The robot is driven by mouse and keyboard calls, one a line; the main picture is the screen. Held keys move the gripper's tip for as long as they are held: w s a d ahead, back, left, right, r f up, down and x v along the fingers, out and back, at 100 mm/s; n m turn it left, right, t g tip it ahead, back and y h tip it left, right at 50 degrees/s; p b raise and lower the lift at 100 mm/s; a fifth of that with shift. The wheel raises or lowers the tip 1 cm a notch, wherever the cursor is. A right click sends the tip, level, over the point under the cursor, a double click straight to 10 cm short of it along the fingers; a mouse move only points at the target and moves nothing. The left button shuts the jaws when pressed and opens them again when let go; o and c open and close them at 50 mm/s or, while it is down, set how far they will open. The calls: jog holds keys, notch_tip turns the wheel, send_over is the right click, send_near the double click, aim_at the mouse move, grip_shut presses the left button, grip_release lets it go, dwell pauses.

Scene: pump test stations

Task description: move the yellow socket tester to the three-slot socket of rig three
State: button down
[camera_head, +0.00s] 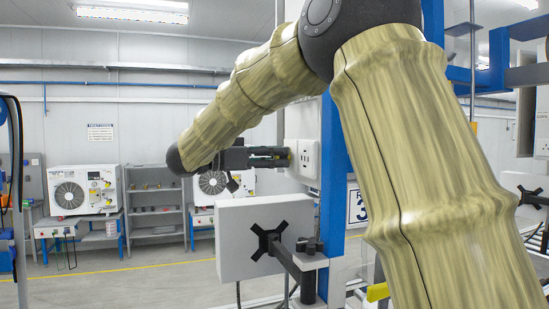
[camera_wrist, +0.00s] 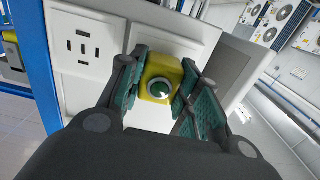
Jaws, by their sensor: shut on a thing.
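My gripper (camera_wrist: 160,95) is shut on the yellow socket tester (camera_wrist: 163,68), which has a round green button facing the wrist camera. In the head view my gripper (camera_head: 270,157) points right, with its tips close to a white socket panel (camera_head: 291,146). In the wrist view the tester is in front of a white socket plate (camera_wrist: 150,36) and hides most of it, including any slots. I cannot tell whether the tester touches the plate or is plugged in. A neighbouring socket plate (camera_wrist: 84,70) with several slots shows to the left. The tester is not discernible in the head view.
A blue post (camera_head: 334,165) stands right of the panel, with a partly hidden sign (camera_head: 358,207) reading "3". A grey box (camera_head: 245,240) on a black bracket is below my gripper. Shelving (camera_head: 155,205) and equipment stand along the back wall, with open floor before them.

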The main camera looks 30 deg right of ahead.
jog(key=shift+d, duration=0.2)
jog(key=c, duration=0.9)
grip_release()
jog(key=shift+c, duration=0.2)
jog(key=shift+a, duration=0.1)
jog(key=v, duration=1.1)
jog(key=shift+w+a, duration=0.2)
jog(key=shift+a, duration=0.15)
